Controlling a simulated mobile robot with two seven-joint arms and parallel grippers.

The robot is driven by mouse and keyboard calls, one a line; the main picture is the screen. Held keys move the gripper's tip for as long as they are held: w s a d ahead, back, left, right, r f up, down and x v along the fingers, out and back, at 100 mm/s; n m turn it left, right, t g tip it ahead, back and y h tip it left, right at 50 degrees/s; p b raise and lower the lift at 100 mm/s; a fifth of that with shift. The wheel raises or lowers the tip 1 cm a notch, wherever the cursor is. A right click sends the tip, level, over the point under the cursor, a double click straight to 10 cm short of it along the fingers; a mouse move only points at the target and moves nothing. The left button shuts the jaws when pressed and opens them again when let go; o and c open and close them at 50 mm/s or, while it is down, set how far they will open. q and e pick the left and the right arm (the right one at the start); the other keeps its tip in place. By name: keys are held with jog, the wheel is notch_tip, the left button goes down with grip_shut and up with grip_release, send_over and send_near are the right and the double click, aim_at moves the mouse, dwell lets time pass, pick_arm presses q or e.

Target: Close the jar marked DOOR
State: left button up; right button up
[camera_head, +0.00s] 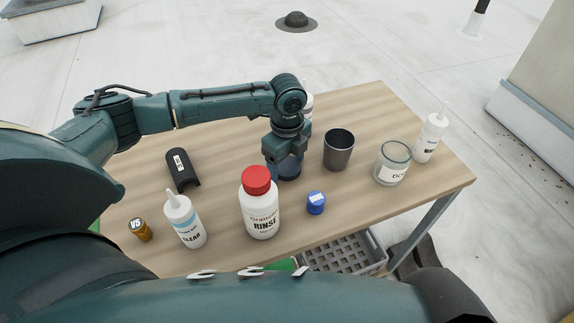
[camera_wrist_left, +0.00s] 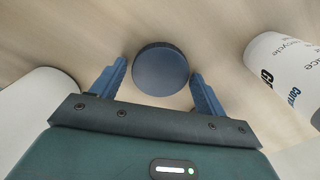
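The jar (camera_head: 391,165) is clear with a white label, of which "DO" can be read. It stands upright at the right of the table, and no lid shows on its mouth. A dark blue round lid-like disc (camera_head: 289,170) lies under my left gripper (camera_head: 286,162) near the table's middle. In the left wrist view the disc (camera_wrist_left: 161,69) sits between the two blue fingers of my left gripper (camera_wrist_left: 160,82). The fingers are apart, with a narrow gap at each side of the disc. My right gripper is not in view.
A white RINSE bottle with red cap (camera_head: 260,205) and a blue cap (camera_head: 316,203) stand in front of my left gripper. A dark grey cup (camera_head: 338,150) stands between it and the jar. A white nozzle bottle (camera_head: 431,138) stands behind the jar, near the table's right edge.

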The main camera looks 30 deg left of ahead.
aim_at(287, 165)
pick_arm(q)
jog(key=c, duration=0.7)
jog(key=shift+r, duration=0.15)
notch_tip(287, 165, up, 10)
jog(key=shift+f, duration=0.1)
